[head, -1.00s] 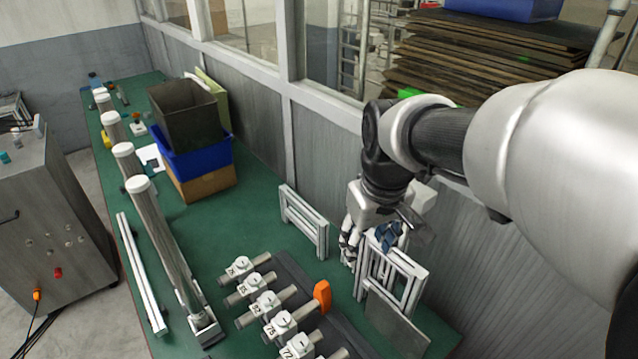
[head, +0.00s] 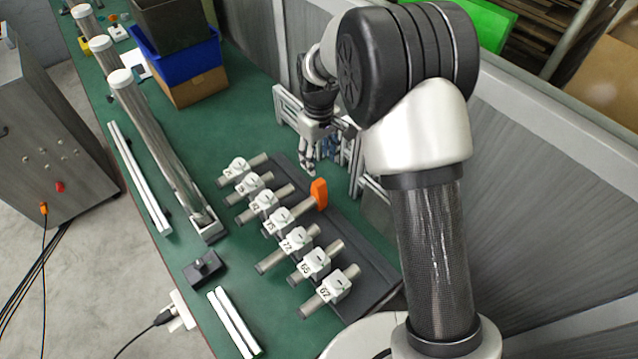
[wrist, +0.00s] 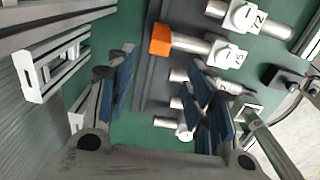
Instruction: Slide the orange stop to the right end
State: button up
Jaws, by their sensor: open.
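The orange stop (head: 319,193) stands upright on a dark rail (head: 365,258), beside the end of one silver rod in a row of rods with numbered white collars (head: 281,222). In the wrist view the orange stop (wrist: 160,38) is near the top centre, at the left end of a rod. My gripper (head: 308,168) is open and points down behind the stop in the head view, apart from it. In the wrist view my gripper (wrist: 163,85) shows blue-padded fingers spread wide, with nothing between them; the stop lies beyond the fingertips.
White frames (head: 290,112) stand along the wall behind the rail. A blue bin (head: 178,62) is at the back of the green table. A long silver tube (head: 160,140) and a small dark block (head: 205,267) lie left of the rods.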

aim_at(319, 182)
notch_tip(319, 182, down, 11)
jog(key=b, duration=0.2)
jog(key=shift+f+b, duration=0.2)
jog(key=shift+b, duration=0.2)
jog(key=shift+c, duration=0.3)
grip_shut()
